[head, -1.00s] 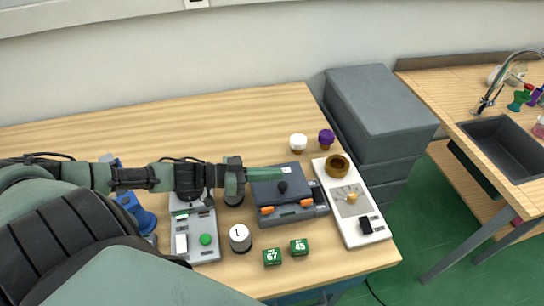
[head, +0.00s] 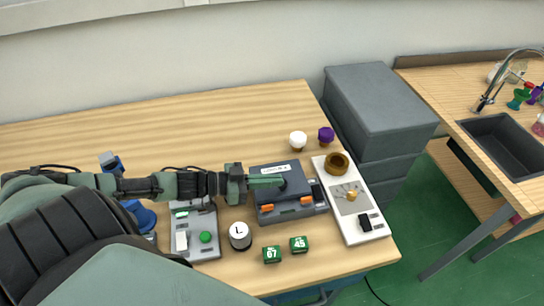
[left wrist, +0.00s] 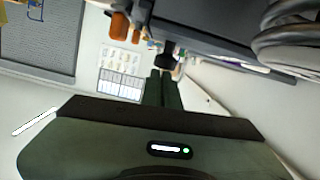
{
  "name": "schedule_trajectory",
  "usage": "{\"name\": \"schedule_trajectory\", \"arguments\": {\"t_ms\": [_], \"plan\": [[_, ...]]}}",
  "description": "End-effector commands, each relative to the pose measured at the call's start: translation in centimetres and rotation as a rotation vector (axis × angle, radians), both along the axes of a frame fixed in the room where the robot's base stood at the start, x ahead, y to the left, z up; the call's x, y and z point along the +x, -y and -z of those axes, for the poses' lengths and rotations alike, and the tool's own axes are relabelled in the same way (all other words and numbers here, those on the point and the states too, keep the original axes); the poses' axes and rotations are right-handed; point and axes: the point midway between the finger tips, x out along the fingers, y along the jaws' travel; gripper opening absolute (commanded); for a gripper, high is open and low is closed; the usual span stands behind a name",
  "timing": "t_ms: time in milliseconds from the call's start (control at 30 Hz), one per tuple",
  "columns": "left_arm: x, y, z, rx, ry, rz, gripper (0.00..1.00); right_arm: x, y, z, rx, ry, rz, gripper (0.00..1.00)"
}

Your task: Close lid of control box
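The control box (head: 292,213) is a dark grey case near the right end of the wooden table, with orange latches (head: 267,207) on its front. Its blue-grey lid (head: 264,170) lies over the case, with a white label at the back and a black knob (head: 281,186). I cannot tell whether the lid is fully down. My left gripper (head: 283,181) reaches in from the left over the lid, fingertips at the knob. In the left wrist view its fingers (left wrist: 161,78) look together, just short of the black knob (left wrist: 168,60); contact is unclear. My right gripper is not visible.
A white panel with a brown ring (head: 337,162) stands close right of the box. A grey device with a green button (head: 205,237) and an "L" cylinder (head: 240,236) stand left. Green blocks (head: 272,255) lie in front; white (head: 298,140) and purple (head: 326,136) caps behind.

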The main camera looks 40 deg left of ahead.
Motion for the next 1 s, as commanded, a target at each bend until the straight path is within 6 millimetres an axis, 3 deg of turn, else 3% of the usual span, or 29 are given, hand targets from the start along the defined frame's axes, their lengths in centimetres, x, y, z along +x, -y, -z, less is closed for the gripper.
{"name": "schedule_trajectory", "arguments": {"t_ms": [167, 467, 500, 600, 1000], "plan": [[-0.2, 0.1, -0.1, 0.002, -0.006, 0.000, 0.00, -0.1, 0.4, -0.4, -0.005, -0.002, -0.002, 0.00], [0.5, 0.2, -5.2, 0.001, -0.001, -0.002, 0.00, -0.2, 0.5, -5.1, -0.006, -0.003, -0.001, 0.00], [-0.4, -0.4, -3.9, 0.003, -0.008, -0.002, 0.00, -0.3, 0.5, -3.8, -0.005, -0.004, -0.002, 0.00], [-1.8, -1.5, -4.1, 0.003, -0.008, -0.001, 0.00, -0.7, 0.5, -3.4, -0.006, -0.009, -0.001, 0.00], [-6.1, -5.3, -5.6, 0.001, -0.005, -0.003, 0.00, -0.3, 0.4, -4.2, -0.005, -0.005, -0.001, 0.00]]}}
